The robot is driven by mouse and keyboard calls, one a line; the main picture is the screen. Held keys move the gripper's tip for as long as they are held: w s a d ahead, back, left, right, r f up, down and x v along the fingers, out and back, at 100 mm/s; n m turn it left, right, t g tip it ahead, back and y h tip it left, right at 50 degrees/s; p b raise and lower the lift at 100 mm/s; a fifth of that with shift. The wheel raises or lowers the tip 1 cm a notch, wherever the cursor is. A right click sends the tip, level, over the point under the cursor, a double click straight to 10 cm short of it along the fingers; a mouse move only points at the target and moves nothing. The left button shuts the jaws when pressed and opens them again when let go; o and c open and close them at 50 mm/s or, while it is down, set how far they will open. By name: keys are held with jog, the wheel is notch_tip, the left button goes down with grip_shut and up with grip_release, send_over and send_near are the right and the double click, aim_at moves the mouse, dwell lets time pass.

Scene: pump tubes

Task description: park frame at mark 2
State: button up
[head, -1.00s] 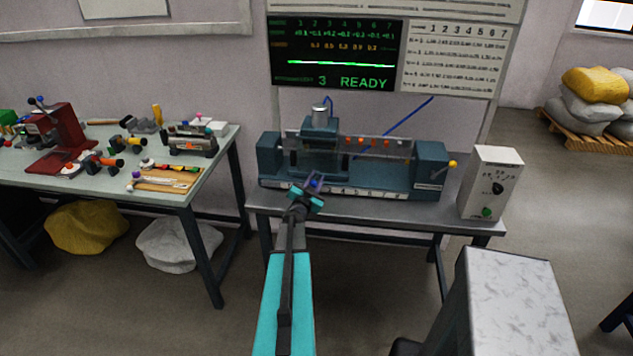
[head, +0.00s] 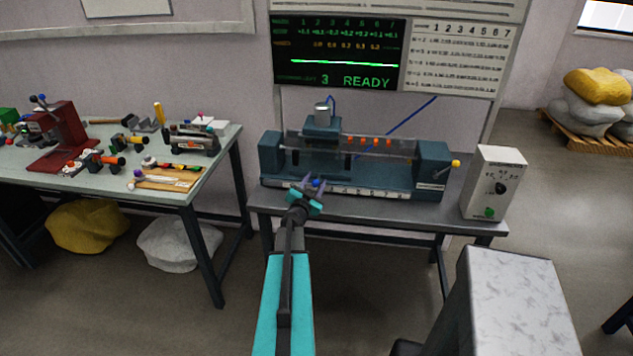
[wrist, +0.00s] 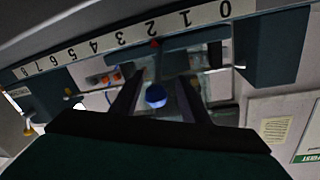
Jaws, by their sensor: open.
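The blue frame (head: 321,130) with a silver cylinder on top stands at the left part of the pump bench (head: 395,178). A red pointer (wrist: 154,43) shows in the wrist view at the 2 on the white numbered scale (wrist: 105,45). My gripper (head: 310,186) is open in front of the bench, below the frame. A blue knob (wrist: 155,96) lies between my fingers (wrist: 158,92) in the wrist view, with gaps on both sides. It also shows at my fingertips in the head view (head: 317,182).
The wall display (head: 338,55) reads "3 READY". A white control box (head: 493,182) stands right of the bench. A yellow knob (head: 455,163) sticks out at the bench's right end. A side table (head: 100,180) at left holds tools and parts.

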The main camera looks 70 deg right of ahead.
jog(key=a+b, duration=0.3)
jog(key=a, duration=0.8)
jog(key=shift+a, duration=0.35)
dwell(0.5)
